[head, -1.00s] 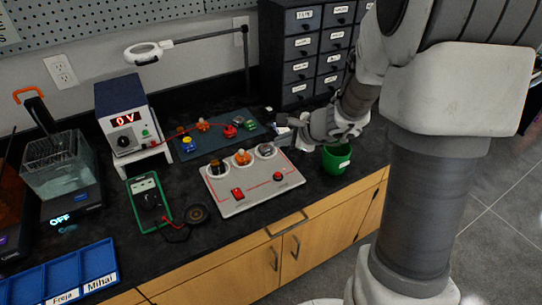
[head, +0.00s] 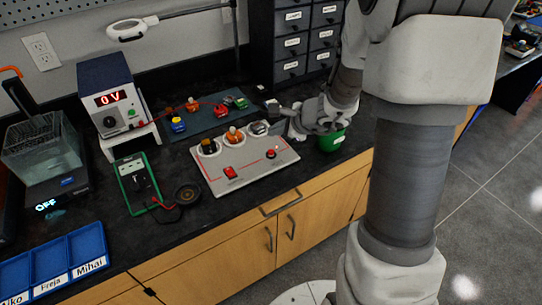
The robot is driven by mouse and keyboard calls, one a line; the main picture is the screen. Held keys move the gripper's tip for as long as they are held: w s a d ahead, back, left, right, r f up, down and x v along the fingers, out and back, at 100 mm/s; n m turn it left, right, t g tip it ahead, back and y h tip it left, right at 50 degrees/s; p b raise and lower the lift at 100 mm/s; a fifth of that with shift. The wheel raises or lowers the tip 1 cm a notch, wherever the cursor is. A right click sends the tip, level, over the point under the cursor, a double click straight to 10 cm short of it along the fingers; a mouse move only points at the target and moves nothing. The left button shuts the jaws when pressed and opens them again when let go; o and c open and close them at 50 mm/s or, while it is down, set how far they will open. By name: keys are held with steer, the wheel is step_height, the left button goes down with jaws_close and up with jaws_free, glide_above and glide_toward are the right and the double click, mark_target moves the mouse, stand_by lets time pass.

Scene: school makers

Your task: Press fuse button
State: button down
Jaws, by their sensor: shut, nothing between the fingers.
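A light grey control panel (head: 252,171) lies on the black bench. It carries a small round red button (head: 271,154) at its right and a red rocker switch (head: 230,172) lower left. Along its back edge sit three round mounts with parts, an orange one (head: 233,134) in the middle. I cannot read any label that tells which control is the fuse button. My gripper (head: 272,107) is shut and empty. It appears beyond the panel's back right corner, apart from the round button.
A green cup (head: 331,141) stands right of the panel, close to my arm. A dark mat (head: 212,118) with several coloured parts lies behind it. A green meter (head: 137,183), a power supply reading 0 V (head: 112,97) and blue trays (head: 55,265) are left.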

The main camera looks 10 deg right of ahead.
steer(key=shift+f+b, duration=1.65)
steer(key=shift+f, duration=0.5)
steer(key=shift+f, duration=0.15)
steer(key=shift+f+b, duration=0.3)
steer(key=shift+b, duration=0.35)
steer(key=shift+f+b, duration=0.5)
steer(key=shift+b, duration=0.1)
stand_by(0.6)
steer(key=shift+r, duration=0.15)
steer(key=shift+r+p, duration=0.7)
steer(key=shift+r, duration=0.15)
step_height(320, 180, up, 5)
steer(key=p, duration=0.4)
